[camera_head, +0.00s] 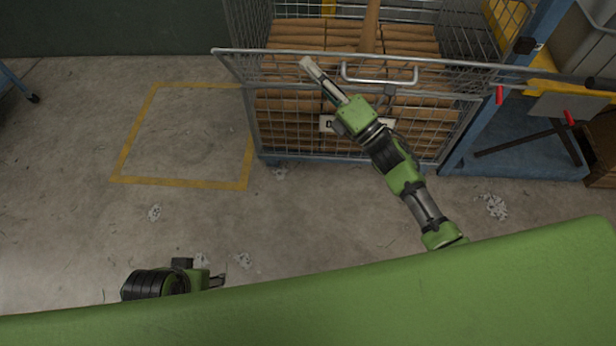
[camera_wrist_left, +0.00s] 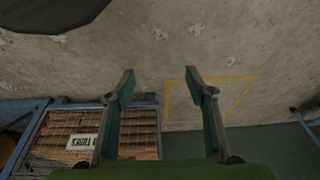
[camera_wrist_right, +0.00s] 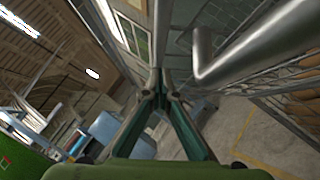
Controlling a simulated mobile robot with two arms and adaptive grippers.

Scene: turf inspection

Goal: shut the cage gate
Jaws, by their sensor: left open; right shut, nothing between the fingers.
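The cage gate is a wire mesh panel with a grey top bar (camera_head: 270,54) and a bent handle (camera_head: 380,80) across the front of the wire cage (camera_head: 262,125). I cannot tell how far it leans out from the cage. My right gripper (camera_head: 307,64) is shut and empty, its tips at the top bar, left of the handle; contact is unclear. In the right wrist view a thick grey bent bar (camera_wrist_right: 235,60) passes close to the right of its closed fingers (camera_wrist_right: 158,85). My left gripper (camera_wrist_left: 160,82) is open and empty, low over the floor at the left.
A blue rack (camera_head: 520,150) with red-ended bars stands at the right. A yellow floor outline (camera_head: 180,183) marks empty concrete left of the cage.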

